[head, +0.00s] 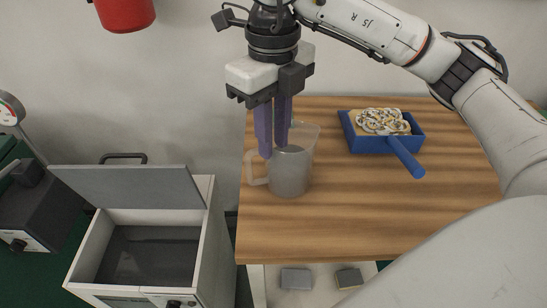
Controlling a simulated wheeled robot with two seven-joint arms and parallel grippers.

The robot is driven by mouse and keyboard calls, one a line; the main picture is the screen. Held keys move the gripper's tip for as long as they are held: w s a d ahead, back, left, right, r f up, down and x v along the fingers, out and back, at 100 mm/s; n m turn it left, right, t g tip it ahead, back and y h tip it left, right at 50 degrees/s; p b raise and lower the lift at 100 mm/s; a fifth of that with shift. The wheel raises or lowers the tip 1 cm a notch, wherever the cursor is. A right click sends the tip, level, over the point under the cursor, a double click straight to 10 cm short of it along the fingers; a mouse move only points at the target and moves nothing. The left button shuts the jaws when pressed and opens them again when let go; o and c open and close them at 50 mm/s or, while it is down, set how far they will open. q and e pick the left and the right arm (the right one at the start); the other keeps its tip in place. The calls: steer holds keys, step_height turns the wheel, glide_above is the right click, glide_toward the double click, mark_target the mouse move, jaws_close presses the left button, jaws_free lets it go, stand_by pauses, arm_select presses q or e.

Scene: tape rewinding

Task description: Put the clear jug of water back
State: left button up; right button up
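The clear jug (291,172) stands upright on the wooden tabletop (400,215), near its left edge. Its handle points left, and its lower part looks grey, as if holding water. My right gripper (273,151) points straight down at the jug's upper left side, above the handle. Its two purple fingers are apart with a narrow gap and overlap the jug's rim in the picture. I cannot tell whether they touch the jug. My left gripper is not in view.
A blue tray with a handle (407,157) holds a tangled pale heap (383,121) at the back right of the table. An open-lidded grey box (190,254) stands left of the table. A red container (125,12) hangs at the upper left. The table's front is clear.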

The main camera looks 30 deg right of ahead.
steer(key=shift+r, duration=1.35)
stand_by(0.3)
